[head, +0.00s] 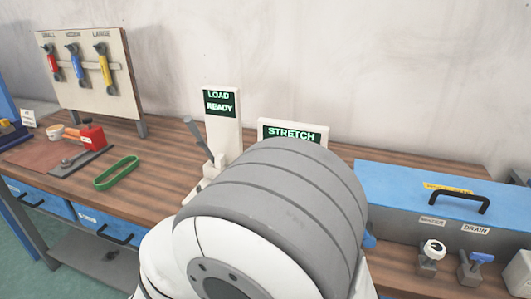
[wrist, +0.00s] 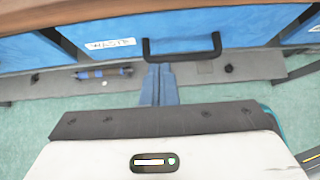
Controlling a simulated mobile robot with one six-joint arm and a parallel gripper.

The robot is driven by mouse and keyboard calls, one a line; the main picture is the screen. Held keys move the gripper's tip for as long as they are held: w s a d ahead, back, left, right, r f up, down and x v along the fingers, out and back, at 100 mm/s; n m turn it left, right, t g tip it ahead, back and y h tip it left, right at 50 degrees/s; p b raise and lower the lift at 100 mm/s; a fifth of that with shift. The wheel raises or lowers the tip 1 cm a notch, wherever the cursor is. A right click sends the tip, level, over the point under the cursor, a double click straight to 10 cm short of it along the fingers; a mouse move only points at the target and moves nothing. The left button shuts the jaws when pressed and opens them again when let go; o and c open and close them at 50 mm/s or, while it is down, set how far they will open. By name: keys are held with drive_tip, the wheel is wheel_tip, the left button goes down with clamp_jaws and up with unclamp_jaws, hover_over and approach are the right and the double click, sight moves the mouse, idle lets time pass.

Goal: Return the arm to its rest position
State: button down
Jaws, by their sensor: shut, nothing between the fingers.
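My gripper (wrist: 158,75) shows in the wrist view, its two blue-grey fingers together with nothing between them. The fingertips appear just below the black handle (wrist: 182,55) of a blue drawer labelled WASTE (wrist: 110,44). I cannot tell whether they touch the handle. In the head view my own grey and white arm fills the middle foreground, and the gripper itself is hidden.
The wooden workbench (head: 158,158) holds a green loop (head: 116,172), a red-topped device (head: 92,136), LOAD READY (head: 221,103) and STRETCH (head: 292,134) signs, and a blue lidded box (head: 400,190). A tool board (head: 88,85) stands back left. A grey lower shelf (wrist: 210,68) runs beneath the drawers.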

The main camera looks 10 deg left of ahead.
drive_tip(key=w+d+r+m+g+h+p, duration=0.1)
drive_tip(key=w+d+r+m+g, duration=0.2)
drive_tip(key=d+m, duration=0.65)
drive_tip(key=d+r+m+g+h+p, duration=0.15)
drive_tip(key=d+r+m, duration=0.45)
drive_tip(key=d, duration=0.6)
drive_tip(key=s+d+r+m+y, duration=0.1)
drive_tip(key=s+d+r+m, duration=0.1)
drive_tip(key=d+m, duration=0.2)
drive_tip(key=s+d+r+m+g+y+p, duration=0.1)
drive_tip(key=s+d+r+m+y, duration=0.1)
drive_tip(key=m, duration=0.6)
drive_tip(key=s+d+r+m+g+y, duration=0.1)
drive_tip(key=s+d+r+m, duration=0.2)
drive_tip(key=d+m, duration=0.3)
drive_tip(key=shift+s+r+y, duration=0.25)
drive_tip(key=shift+r+y, duration=0.05)
drive_tip(key=shift+y, duration=0.05)
drive_tip(key=shift+a, duration=0.1)
